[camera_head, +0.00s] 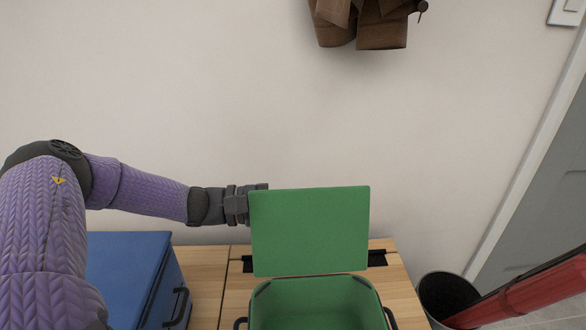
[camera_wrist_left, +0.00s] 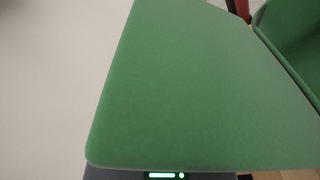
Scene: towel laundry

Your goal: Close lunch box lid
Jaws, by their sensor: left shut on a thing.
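The green lunch box (camera_head: 316,300) stands on the wooden table, cut off by the bottom edge of the head view. Its lid (camera_head: 310,232) stands about upright behind it, open. The lid also fills much of the left wrist view (camera_wrist_left: 200,95), with part of the green box (camera_wrist_left: 295,40) at the upper right. My left gripper (camera_head: 262,190) is at the lid's upper left corner and is shut on the lid; its fingertips are mostly hidden. My right gripper is in neither view.
A blue box (camera_head: 128,270) with a black handle stands left of the lunch box on the wooden table (camera_head: 205,275). A dark bin (camera_head: 445,293) and a long red object (camera_head: 535,292) are at the right. Brown items (camera_head: 375,25) hang on the wall above.

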